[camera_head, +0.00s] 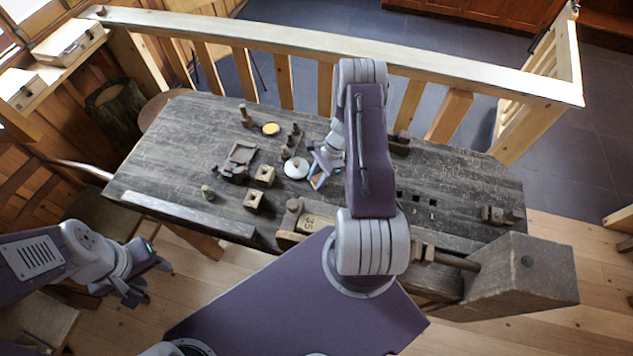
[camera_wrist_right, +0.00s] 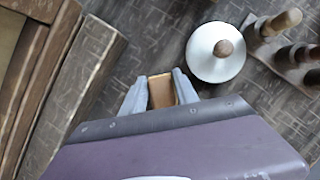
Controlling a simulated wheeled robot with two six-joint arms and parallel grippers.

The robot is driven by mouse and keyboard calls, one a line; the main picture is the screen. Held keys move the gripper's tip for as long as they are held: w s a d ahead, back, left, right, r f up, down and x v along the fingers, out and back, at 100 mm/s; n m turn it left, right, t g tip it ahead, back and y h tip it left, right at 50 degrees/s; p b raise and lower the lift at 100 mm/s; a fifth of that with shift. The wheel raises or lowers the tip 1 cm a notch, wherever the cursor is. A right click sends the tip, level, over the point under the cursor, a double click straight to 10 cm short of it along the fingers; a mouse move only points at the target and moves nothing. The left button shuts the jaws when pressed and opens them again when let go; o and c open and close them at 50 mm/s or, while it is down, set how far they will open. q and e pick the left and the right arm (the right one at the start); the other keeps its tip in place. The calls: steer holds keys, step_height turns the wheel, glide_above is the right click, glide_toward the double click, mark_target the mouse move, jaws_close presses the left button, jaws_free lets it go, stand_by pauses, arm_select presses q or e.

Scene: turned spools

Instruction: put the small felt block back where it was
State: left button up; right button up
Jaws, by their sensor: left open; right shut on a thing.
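The small felt block shows as a tan-orange block in the right wrist view (camera_wrist_right: 162,91), between my right gripper's fingertips (camera_wrist_right: 160,84). My right gripper (camera_head: 318,172) is shut on it, low over the dark workbench, just right of the white round lid. The block is small in the head view (camera_head: 317,182) and partly hidden by the fingers. Whether it touches the bench I cannot tell. My left gripper (camera_head: 148,282) is open and empty, off the bench's front left.
A white lid with a wooden knob (camera_head: 296,169) stands close beside the right gripper. Turned spools stand on a rack (camera_wrist_right: 291,55) beyond it. Two holed wooden blocks (camera_head: 265,175) (camera_head: 254,200), a yellow disc (camera_head: 270,129) and a wooden plane (camera_head: 306,222) lie around. The bench's left end is clear.

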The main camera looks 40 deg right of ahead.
steer(key=o, duration=1.2)
